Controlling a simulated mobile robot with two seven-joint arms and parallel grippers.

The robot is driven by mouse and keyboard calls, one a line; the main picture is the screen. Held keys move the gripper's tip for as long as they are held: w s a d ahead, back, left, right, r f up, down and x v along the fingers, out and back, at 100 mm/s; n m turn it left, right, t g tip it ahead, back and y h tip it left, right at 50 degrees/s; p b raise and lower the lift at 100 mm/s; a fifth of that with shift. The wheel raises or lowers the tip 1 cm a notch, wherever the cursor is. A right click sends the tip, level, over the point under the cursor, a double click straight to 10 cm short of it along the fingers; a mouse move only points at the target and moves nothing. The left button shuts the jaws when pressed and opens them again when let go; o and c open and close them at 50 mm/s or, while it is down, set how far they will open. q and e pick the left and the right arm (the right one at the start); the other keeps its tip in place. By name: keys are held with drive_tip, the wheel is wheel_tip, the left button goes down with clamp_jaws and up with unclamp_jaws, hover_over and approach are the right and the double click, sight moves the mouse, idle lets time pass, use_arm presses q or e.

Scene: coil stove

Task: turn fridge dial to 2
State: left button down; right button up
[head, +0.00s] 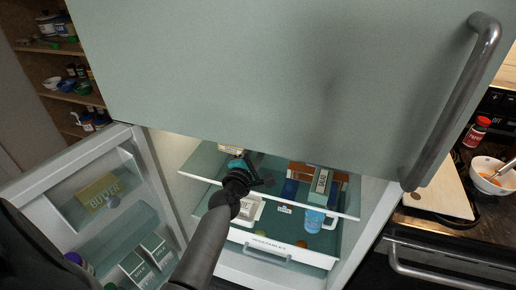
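The fridge's lower compartment is open, with its door (75,185) swung out to the left. My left gripper (264,170) reaches inside, over the upper glass shelf (340,203). Its dark fingers look spread apart, with nothing visible between them. A small teal item (236,163) and a pale box (231,147) are just behind and left of the gripper. I cannot make out the dial or its numbers; the upper door and my arm cover part of the interior. My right gripper is not in view.
The closed upper door (280,70) with its long handle (455,100) overhangs the opening. Cartons (319,185) and a blue mug (315,220) stand inside, above the vegetables drawer (275,246). The door holds butter (100,191). A counter with a bowl (490,176) is at right.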

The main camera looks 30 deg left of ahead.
use_arm(q)
drive_tip(key=shift+n, duration=0.7)
drive_tip(key=shift+c, duration=2.2)
unclamp_jaws()
drive_tip(key=b+v, duration=0.1)
drive_tip(key=v, duration=1.4)
